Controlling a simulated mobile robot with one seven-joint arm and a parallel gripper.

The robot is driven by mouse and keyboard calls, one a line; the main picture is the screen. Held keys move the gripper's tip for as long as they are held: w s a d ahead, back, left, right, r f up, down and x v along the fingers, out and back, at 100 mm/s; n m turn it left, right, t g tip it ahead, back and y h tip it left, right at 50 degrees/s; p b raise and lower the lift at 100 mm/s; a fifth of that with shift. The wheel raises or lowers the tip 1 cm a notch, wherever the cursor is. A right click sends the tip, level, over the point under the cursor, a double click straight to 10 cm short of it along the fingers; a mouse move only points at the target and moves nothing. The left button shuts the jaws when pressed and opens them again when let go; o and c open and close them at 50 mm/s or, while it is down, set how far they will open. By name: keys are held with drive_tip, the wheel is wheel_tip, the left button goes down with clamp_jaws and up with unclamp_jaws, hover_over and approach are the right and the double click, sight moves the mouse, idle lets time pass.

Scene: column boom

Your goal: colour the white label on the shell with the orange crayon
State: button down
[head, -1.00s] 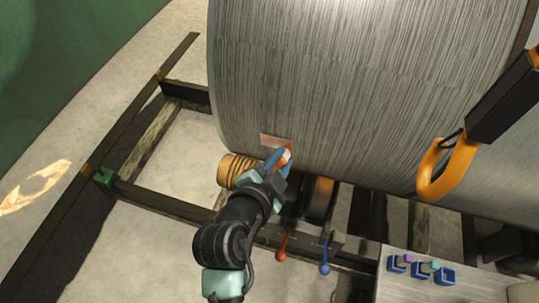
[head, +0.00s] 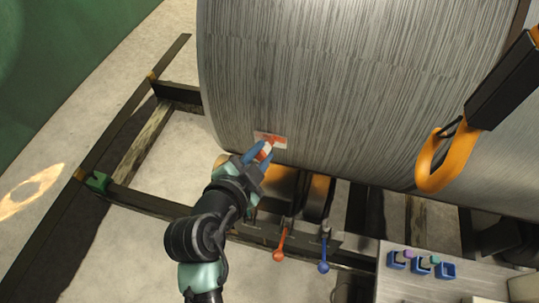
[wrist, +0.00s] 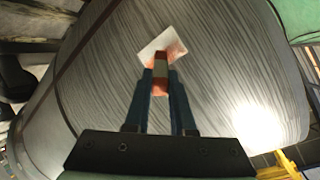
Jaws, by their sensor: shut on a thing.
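The shell is a large grey brushed-metal drum (head: 330,80) filling the upper middle of the head view. A white label (head: 278,141) sits low on its left side, partly orange; in the wrist view the label (wrist: 155,46) is white at upper left with orange on its lower right part. The crayon and fingers hide part of the label.
An orange hook (head: 445,160) hangs at the right before the shell. Below the shell are a red-knobbed lever (head: 279,255) and a blue-knobbed lever (head: 324,266). A grey bench (head: 405,285) with small blue holders (head: 422,264) stands at lower right. Dark frame beams lie left.

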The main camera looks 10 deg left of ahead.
drive_tip(key=shift+w+a+b, duration=0.15)
drive_tip(key=shift+a+b, duration=0.5)
drive_tip(key=shift+a, duration=1.55)
drive_tip(key=s+b, duration=0.1)
drive_tip(key=s, duration=0.5)
drive_tip(key=shift+f, duration=0.15)
drive_tip(key=shift+s+a, duration=0.1)
drive_tip(key=s, duration=0.2)
drive_tip(key=shift+s+b, duration=0.4)
drive_tip(key=w, duration=0.7)
drive_tip(key=shift+w+f+b, duration=0.3)
drive_tip(key=shift+f+b, duration=0.1)
